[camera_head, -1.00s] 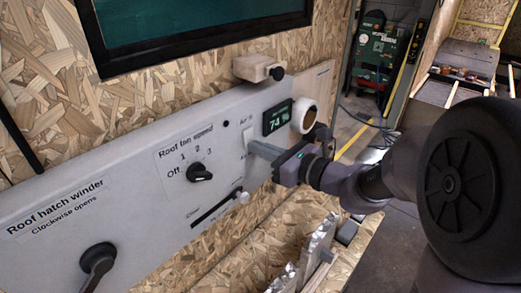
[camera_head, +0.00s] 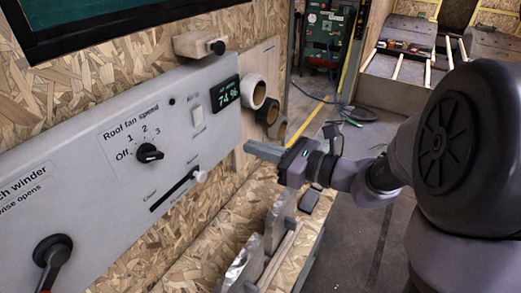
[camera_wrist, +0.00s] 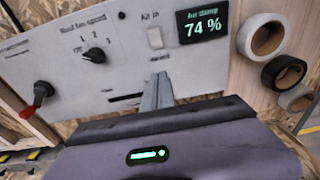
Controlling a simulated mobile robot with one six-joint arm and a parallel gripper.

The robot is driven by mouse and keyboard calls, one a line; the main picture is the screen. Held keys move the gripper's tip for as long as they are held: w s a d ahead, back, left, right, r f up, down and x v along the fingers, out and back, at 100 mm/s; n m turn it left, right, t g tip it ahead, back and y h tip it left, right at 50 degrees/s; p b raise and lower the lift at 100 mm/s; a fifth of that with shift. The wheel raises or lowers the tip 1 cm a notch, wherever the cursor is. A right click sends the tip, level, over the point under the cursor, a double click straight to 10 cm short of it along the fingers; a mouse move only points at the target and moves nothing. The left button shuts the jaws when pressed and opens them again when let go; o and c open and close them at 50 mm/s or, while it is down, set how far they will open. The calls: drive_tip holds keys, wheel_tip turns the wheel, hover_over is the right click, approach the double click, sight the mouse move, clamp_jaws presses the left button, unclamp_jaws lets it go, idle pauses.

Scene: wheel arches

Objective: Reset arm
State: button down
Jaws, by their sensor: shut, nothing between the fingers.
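My gripper (camera_head: 262,151) is shut and empty, its fingers together. In the head view it hangs in the air in front of the right part of the grey control panel (camera_head: 100,135). In the wrist view the shut fingers (camera_wrist: 158,90) point towards the panel, below the white rocker switch (camera_wrist: 155,38). The tips appear apart from the panel. The switch also shows in the head view (camera_head: 198,117). My arm comes in from the right.
The panel carries a roof fan knob (camera_head: 149,153), a slider (camera_head: 199,176), a display reading 74 % (camera_head: 226,93) and a winder crank (camera_head: 52,252). Tape rolls (camera_head: 253,91) hang at its right. Foil-wrapped pieces (camera_head: 245,262) stand below. The floor at right is open.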

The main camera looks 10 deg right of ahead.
drive_tip(key=shift+s+d, duration=0.3)
